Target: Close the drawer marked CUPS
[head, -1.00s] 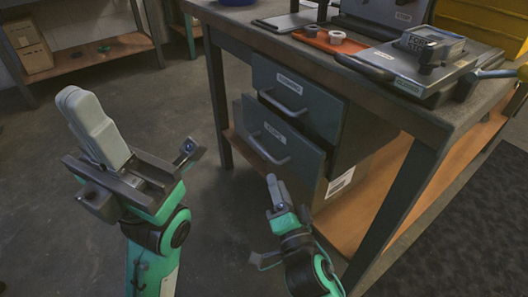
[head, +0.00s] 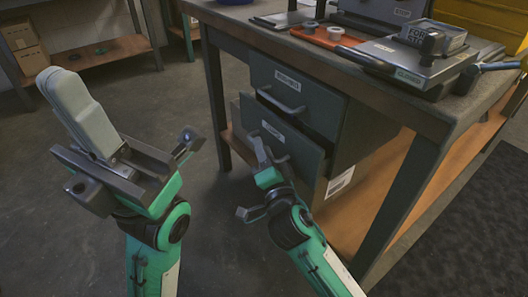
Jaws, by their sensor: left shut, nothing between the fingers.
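A grey-green drawer unit hangs under the workbench. Its upper drawer (head: 305,100) has a white label and a bar handle; the label is too small to read surely. The lower drawer (head: 304,150) stands pulled out, its front ahead of the upper one; its label (head: 273,132) is also unreadable, so I cannot tell which is marked CUPS. My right gripper (head: 261,150) is at the lower drawer's front, by its handle, which it partly hides; contact and finger gap are unclear. My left gripper (head: 82,112) is shut and empty, raised left of the unit, away from it.
The workbench top (head: 240,26) carries an orange tray (head: 318,40) with small round parts and a dark device (head: 415,60). A bench leg (head: 402,205) stands right of my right arm. The floor (head: 60,200) on the left is clear.

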